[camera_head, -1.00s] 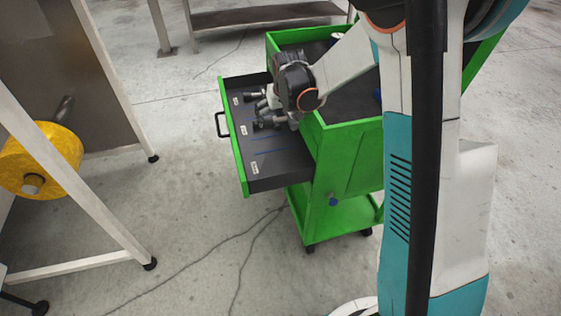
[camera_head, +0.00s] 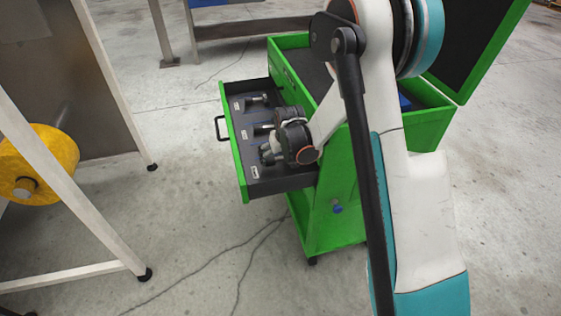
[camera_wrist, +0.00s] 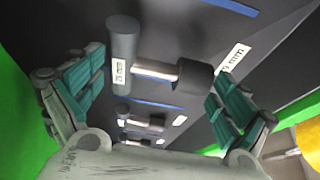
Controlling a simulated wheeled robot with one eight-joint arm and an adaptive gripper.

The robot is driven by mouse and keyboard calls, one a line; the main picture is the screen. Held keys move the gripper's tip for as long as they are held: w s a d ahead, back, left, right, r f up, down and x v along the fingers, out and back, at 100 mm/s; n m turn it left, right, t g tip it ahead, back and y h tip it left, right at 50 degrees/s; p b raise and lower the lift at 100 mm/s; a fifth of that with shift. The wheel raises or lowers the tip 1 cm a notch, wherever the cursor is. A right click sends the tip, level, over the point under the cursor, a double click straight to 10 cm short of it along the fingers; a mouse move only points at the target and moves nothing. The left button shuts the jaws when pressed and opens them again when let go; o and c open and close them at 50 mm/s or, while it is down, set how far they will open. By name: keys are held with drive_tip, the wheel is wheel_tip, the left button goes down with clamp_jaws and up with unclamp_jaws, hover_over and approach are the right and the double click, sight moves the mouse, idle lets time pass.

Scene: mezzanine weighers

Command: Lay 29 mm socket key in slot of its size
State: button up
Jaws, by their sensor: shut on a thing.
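The socket key (camera_wrist: 155,69) has a dark bar handle, a bright shank and a black socket head. A white tag on its handle seems to read 29 mm. My gripper (camera_wrist: 158,88) is shut on it, with one teal finger by the handle and the other by the socket head. In the head view, my gripper (camera_head: 274,149) is low over the near end of the open drawer (camera_head: 284,184). A drawer label (camera_wrist: 235,58) beside the socket head ends in "9 mm", its start covered. The slot under the key is mostly hidden; whether the key touches the drawer floor is unclear.
Two other socket keys lie farther along the drawer, one at the far end (camera_head: 257,99) and one in the middle (camera_head: 263,127). Blue strips mark the dark lining. The green cart (camera_head: 335,205) stands right of the drawer. A yellow roll (camera_head: 45,160) on a frame is at left.

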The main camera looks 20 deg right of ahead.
drive_tip(key=shift+f, duration=0.9)
drive_tip(key=shift+r, duration=0.1)
drive_tip(key=o, duration=1)
drive_tip(key=shift+c, duration=0.2)
